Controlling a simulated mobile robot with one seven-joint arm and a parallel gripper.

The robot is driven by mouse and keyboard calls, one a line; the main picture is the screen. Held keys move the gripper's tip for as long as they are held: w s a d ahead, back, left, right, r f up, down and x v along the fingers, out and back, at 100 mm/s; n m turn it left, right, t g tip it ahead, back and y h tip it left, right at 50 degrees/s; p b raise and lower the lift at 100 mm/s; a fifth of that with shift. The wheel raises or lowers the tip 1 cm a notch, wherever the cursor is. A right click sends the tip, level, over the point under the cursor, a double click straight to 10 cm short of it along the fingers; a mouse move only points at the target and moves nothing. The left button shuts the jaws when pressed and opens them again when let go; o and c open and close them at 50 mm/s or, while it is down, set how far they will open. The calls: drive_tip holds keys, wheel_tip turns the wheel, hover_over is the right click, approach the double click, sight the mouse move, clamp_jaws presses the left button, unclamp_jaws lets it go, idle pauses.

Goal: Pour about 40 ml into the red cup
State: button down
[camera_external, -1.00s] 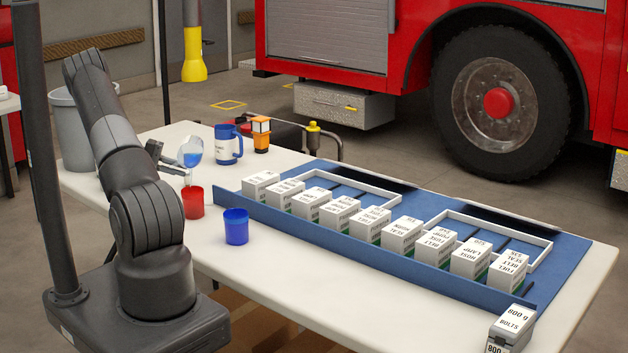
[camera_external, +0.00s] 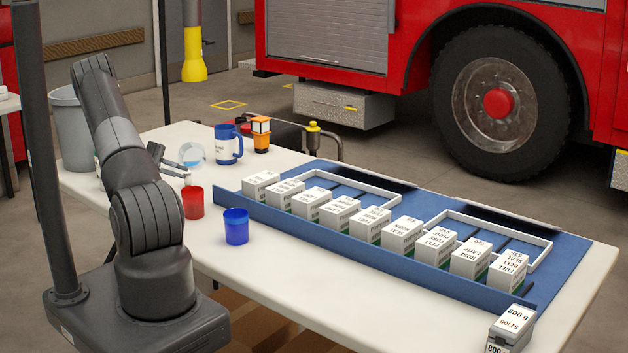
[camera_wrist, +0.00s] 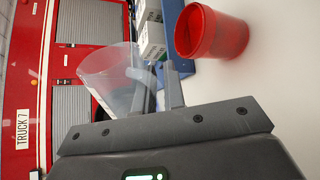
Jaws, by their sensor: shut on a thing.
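My gripper (camera_wrist: 158,88) is shut on a clear beaker (camera_wrist: 106,72), which also shows in the external view (camera_external: 191,154). The beaker is held tilted above the table, behind and above the red cup. A little pale blue shows at its edge; how much liquid it holds is unclear. The red cup (camera_external: 194,203) stands upright on the table, apart from the gripper fingers. In the wrist view the red cup (camera_wrist: 224,36) is at the upper right, beside the beaker; I cannot tell its liquid level.
A blue cup (camera_external: 236,228) stands right of the red cup. A blue tray (camera_external: 380,261) with several white boxes fills the right side of the white table (camera_external: 282,278).

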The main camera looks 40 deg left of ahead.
drive_tip(key=n, duration=0.1)
drive_tip(key=d+r+n+h, duration=0.1)
drive_tip(key=shift+s+n+g, duration=0.3)
drive_tip(key=shift+s, duration=0.05)
drive_tip(key=shift+w+a+f+n+h+b, duration=0.35)
drive_tip(key=shift+a+f+n+h, duration=0.15)
drive_tip(key=shift+n, duration=0.75)
drive_tip(key=shift+w+a+f+n+h+b, duration=0.3)
drive_tip(key=shift+w+f+n+h, duration=0.25)
drive_tip(key=shift+n, duration=0.75)
drive_tip(key=shift+w+a+f+n+h+b, duration=0.3)
drive_tip(key=shift+n+h, duration=0.35)
drive_tip(key=shift+n, duration=0.6)
drive_tip(key=shift+s+a, duration=0.1)
